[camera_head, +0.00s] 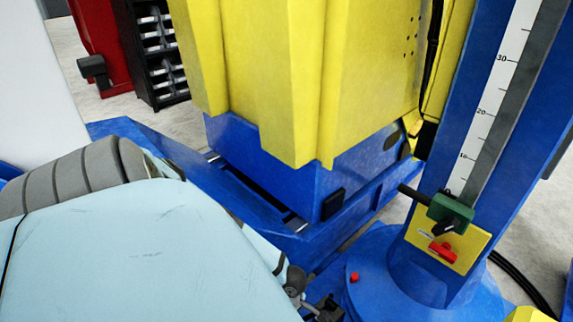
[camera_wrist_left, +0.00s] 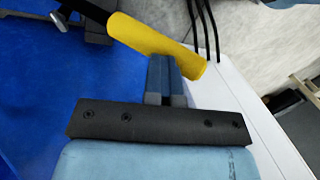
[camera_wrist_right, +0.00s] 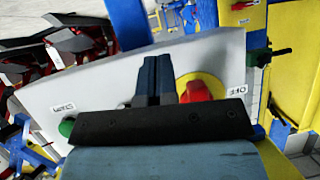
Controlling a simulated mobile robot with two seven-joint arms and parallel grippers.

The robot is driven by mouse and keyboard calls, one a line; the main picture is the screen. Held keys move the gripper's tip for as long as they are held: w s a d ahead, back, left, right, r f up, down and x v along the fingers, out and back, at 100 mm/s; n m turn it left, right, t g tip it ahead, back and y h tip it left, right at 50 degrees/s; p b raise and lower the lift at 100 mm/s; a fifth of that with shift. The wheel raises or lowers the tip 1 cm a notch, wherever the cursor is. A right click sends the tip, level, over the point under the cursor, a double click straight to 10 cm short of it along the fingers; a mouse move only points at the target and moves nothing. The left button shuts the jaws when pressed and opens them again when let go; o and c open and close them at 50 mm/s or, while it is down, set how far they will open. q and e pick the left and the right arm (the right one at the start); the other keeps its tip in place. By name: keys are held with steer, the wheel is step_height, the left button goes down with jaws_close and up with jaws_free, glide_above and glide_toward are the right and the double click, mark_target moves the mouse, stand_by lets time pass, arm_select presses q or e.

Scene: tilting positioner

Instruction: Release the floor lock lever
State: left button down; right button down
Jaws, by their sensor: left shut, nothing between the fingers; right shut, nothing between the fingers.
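A yellow cylindrical grip (camera_wrist_left: 150,40) on a dark rod (camera_wrist_left: 88,10) shows in the left wrist view; it looks like the lever, though no label confirms this. My left gripper (camera_wrist_left: 168,62) is shut and empty, its fingertips overlapping the grip's near side in the picture; I cannot tell whether they touch. My right gripper (camera_wrist_right: 156,62) is shut and empty in front of a white control panel (camera_wrist_right: 90,85). In the head view a light blue arm of mine covers the lower left, and I cannot make out the lever there.
The white panel has a red knob (camera_wrist_right: 196,91) and a green button (camera_wrist_right: 66,127). In the head view, a blue column (camera_head: 425,215) with a scale carries a green block (camera_head: 451,212) and red handle (camera_head: 443,251). A yellow machine body (camera_head: 270,80) stands on a blue base (camera_head: 230,190).

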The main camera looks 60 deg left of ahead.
arm_select(q)
steer(key=shift+s+d+f, duration=0.25)
steer(key=shift+s+f, duration=0.45)
steer(key=shift+s, duration=0.15)
steer(key=w+p+v, duration=0.1)
steer(key=p+v, duration=0.2)
steer(key=v, duration=1.2)
steer(key=shift+w+a, duration=0.2)
steer(key=shift+w, duration=0.05)
steer(key=shift+r, duration=0.1)
